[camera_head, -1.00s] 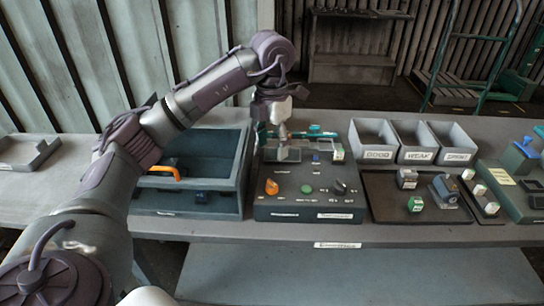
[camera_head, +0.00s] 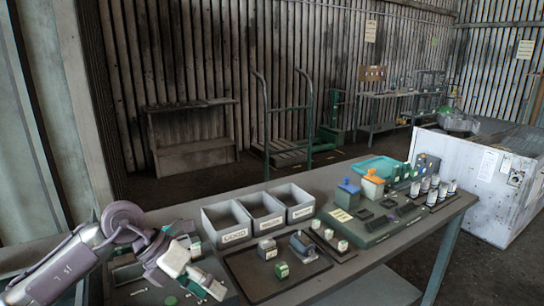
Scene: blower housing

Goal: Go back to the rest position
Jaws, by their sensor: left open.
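My left arm comes in from the lower left, with its purple and grey links bent at the wrist. My left gripper (camera_head: 188,270) is at the lower left, over the control box with the green button (camera_head: 170,300). The gripper is open, and I see nothing held in it. Its fingertips are hard to separate from the pale and teal parts behind them. The arm and gripper hide much of the control box. My right gripper is not in view.
Three labelled grey bins (camera_head: 226,222) stand right of my gripper. A dark tray (camera_head: 247,284) with small blocks lies in front of them. A white cabinet (camera_head: 470,186) stands beyond the table.

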